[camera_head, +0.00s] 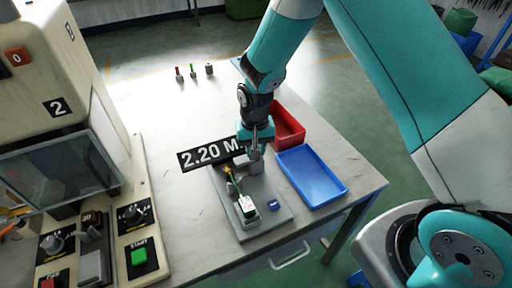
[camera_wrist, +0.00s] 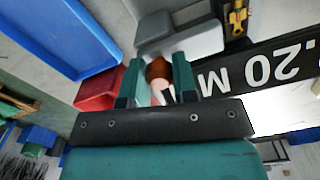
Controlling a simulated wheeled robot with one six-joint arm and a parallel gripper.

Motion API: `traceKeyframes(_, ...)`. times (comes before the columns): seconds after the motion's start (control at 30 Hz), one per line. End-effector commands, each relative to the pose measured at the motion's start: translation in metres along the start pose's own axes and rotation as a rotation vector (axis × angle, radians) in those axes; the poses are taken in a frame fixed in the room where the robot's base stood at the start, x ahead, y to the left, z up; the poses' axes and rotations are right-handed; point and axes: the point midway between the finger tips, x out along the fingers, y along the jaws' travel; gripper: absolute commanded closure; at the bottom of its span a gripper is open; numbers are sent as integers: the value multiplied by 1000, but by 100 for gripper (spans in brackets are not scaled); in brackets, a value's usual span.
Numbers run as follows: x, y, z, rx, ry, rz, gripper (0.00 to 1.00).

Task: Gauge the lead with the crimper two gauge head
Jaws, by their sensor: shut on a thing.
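My gripper (camera_wrist: 158,72) has its two teal fingers on either side of a brown rounded part (camera_wrist: 159,69) with a pale end, and is shut on it. In the head view my gripper (camera_head: 257,151) is over the back right of a grey fixture plate (camera_head: 268,225). A grey block (camera_wrist: 190,40) of the fixture lies just beyond the fingertips. A yellow piece (camera_wrist: 238,17) shows beside it. On the plate, a white piece (camera_head: 246,204) stands at the front with a yellow-green piece (camera_head: 229,172) behind it. I cannot tell which piece is the lead.
A black "2.20 M" display (camera_head: 210,153) stands left of my gripper. A red bin (camera_head: 289,128) and a blue tray (camera_head: 312,178) are to the right. A machine (camera_head: 55,100) with buttons is at left. Several small pegs (camera_head: 194,72) stand at the back. The table's middle left is clear.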

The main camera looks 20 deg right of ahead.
Motion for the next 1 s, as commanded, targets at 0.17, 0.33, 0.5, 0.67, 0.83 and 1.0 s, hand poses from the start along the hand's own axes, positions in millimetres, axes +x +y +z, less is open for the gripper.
traceKeyframes(0.17,-1,6,-2,11,5,8,60)
traceKeyframes(0.33,0,3,-2,7,4,6,48)
traceKeyframes(0.5,-1,2,-1,5,4,5,48)
traceKeyframes(0.67,-14,1,-2,5,6,3,48)
traceKeyframes(0.83,-51,1,-3,6,10,1,48)
traceKeyframes(1.0,-96,2,-2,6,10,2,48)
